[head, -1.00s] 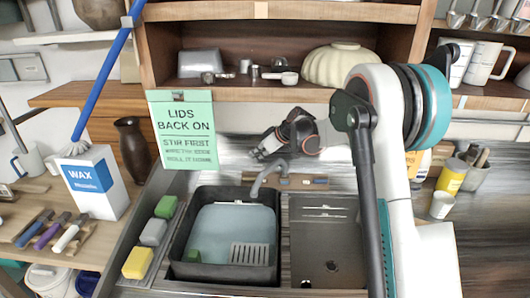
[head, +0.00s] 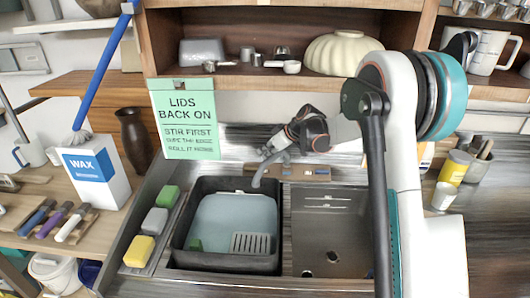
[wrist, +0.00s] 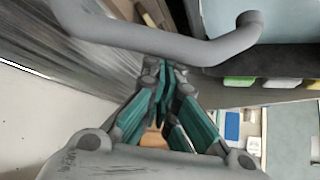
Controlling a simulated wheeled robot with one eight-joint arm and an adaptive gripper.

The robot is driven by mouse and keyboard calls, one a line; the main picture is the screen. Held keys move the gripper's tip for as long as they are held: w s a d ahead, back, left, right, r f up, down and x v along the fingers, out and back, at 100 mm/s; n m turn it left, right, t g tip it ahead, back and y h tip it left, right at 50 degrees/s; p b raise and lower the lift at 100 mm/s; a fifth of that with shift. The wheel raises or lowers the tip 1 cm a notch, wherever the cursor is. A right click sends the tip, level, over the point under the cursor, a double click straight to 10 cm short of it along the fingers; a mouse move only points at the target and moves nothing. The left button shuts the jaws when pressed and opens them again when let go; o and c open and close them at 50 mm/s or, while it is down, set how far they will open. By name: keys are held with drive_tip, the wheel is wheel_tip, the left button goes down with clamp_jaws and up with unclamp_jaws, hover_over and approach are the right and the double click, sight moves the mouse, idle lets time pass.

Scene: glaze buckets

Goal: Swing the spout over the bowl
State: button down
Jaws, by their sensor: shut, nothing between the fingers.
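The grey curved spout (head: 271,165) rises behind the sink. Its tip points forward and left, over the back right part of the dark tub (head: 181,232) in the left basin. The tub holds pale blue liquid, and I take it for the bowl. My gripper (head: 267,151) is shut and empty, close behind the spout. In the wrist view the spout (wrist: 165,46) crosses the top of the picture, just beyond the shut fingertips of my gripper (wrist: 163,72). I cannot tell whether they touch. The foot of the spout is partly hidden.
The right basin (head: 330,225) is empty. Green, grey and yellow sponges (head: 155,221) line the left ledge. A green sign (head: 185,118) hangs behind the sink. A shelf (head: 250,83) with a cream bowl (head: 340,55) is above. A wax box (head: 93,172) stands left.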

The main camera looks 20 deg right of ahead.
drive_tip(key=shift+s+d+n+g+y, duration=0.3)
drive_tip(key=shift+s+d+n, duration=0.25)
drive_tip(key=shift+s+n, duration=0.05)
drive_tip(key=s+d+n+g+y, duration=0.1)
drive_tip(key=s+d+n, duration=0.3)
drive_tip(key=d, duration=0.6)
drive_tip(key=shift+s+d+n+g+y, duration=0.3)
drive_tip(key=shift+s+g+y, duration=0.15)
drive_tip(key=shift+g, duration=0.45)
drive_tip(key=shift+a, duration=0.1)
